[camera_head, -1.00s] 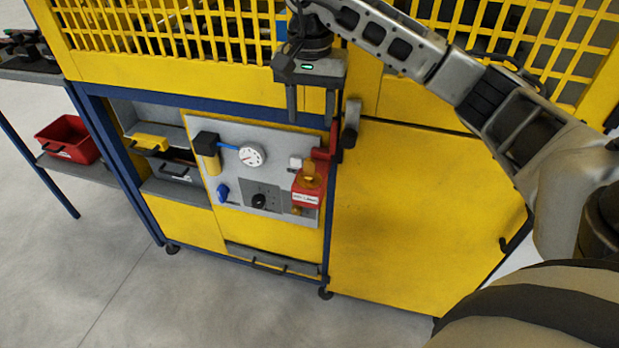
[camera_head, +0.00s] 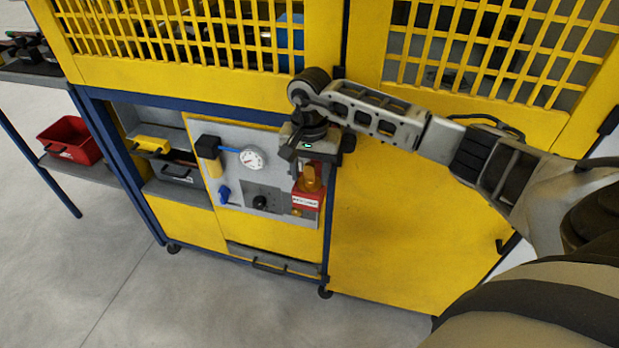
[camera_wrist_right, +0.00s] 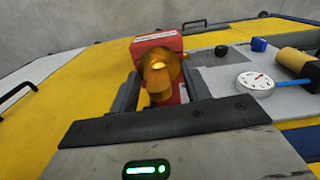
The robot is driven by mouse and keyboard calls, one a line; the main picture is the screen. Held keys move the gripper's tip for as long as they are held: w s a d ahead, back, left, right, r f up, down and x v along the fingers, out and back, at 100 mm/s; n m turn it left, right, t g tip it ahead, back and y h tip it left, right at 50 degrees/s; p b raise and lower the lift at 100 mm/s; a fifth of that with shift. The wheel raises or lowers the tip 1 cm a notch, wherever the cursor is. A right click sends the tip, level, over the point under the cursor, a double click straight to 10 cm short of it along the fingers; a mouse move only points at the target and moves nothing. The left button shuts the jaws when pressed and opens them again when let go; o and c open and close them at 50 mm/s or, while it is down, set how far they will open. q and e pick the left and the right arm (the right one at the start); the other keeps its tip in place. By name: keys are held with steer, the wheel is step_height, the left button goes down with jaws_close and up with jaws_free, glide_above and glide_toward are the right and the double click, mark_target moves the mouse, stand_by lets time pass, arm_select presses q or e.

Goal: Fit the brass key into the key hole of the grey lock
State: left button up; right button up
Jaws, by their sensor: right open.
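A brass-coloured piece (camera_head: 310,179), which looks like the key's handle, sits at a red block with a white label (camera_head: 306,201) on the grey panel. In the right wrist view the brass piece (camera_wrist_right: 158,78) is between the open fingers of my right gripper (camera_wrist_right: 161,92), with the red block (camera_wrist_right: 157,41) just beyond. In the head view my right gripper (camera_head: 309,165) is at the top of the brass piece; contact cannot be told. A grey plate with a black round centre (camera_head: 260,202), possibly the lock, is left of the red block. My left gripper is not in view.
A white gauge (camera_head: 252,159) with a blue pipe, a yellow cylinder and a blue knob (camera_head: 224,193) share the panel. A yellow door (camera_head: 420,225) is to the right. A drawer handle (camera_head: 270,267) is below. A red bin (camera_head: 70,139) stands on a shelf at left.

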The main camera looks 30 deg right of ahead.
jaws_close()
steer(key=shift+r, duration=0.1)
